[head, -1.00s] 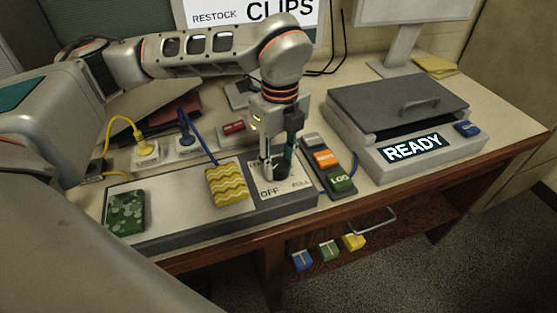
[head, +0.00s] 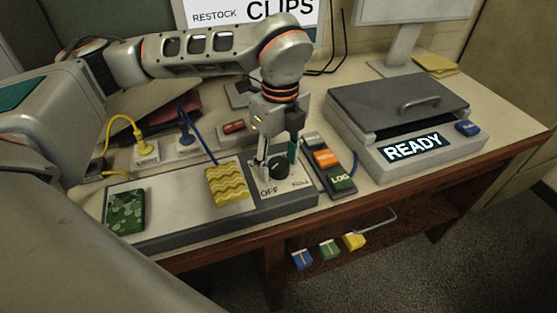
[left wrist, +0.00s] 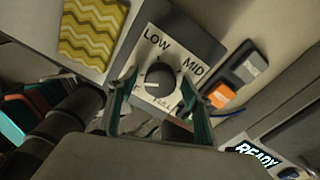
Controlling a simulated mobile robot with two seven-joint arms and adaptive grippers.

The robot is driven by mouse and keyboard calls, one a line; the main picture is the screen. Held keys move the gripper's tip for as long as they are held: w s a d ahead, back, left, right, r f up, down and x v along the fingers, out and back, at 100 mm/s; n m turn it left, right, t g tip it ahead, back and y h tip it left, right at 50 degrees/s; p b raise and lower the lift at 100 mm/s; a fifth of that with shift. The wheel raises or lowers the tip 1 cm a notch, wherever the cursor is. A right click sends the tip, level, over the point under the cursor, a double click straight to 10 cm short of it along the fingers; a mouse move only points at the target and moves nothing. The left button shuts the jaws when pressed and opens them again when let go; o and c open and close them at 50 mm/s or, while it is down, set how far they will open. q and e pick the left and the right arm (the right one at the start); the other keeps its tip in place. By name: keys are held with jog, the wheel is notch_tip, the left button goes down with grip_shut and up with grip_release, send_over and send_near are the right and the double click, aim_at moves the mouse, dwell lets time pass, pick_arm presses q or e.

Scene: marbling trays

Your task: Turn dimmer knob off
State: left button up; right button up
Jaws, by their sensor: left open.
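The black dimmer knob (head: 279,168) sits on a pale plate (head: 292,188) at the right end of the grey console. The OFF label cannot be read clearly there. My left gripper (head: 278,158) points down over the knob with its fingers apart, one on each side. In both views the fingers look clear of the knob. My right gripper is not in view.
A yellow wavy-patterned block (head: 227,184) and a green patterned block (head: 126,211) lie on the console to the left. A button strip (head: 331,170) stands close right of the knob. A lidded box reading READY (head: 400,105) is farther right.

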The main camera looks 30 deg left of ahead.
aim_at(279, 163)
pick_arm(q)
notch_tip(279, 163, up, 12)
jog(key=shift+w, duration=0.15)
dwell(0.3)
dwell(0.5)
